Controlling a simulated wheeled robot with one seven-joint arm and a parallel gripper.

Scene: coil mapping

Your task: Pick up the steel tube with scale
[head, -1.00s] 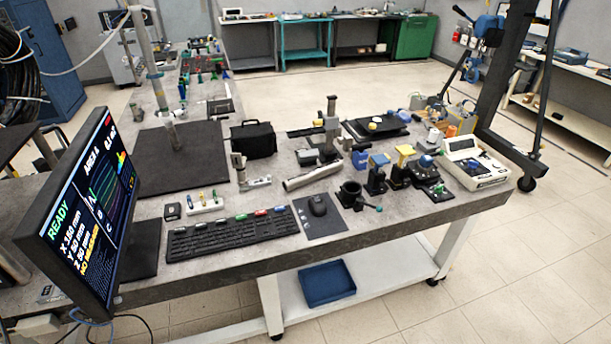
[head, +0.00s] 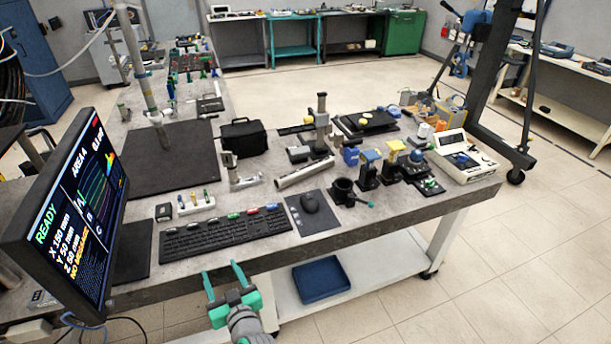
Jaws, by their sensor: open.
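My gripper (head: 223,272) has green fingers and is in the lower middle of the head view, in front of the table's near edge. It is open and empty, well apart from the tube and nearer to me.
A black cup-shaped holder (head: 344,191) and several small fixtures stand right of the tube. A bracket (head: 240,181) stands left of it. A monitor (head: 75,215) stands at the left.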

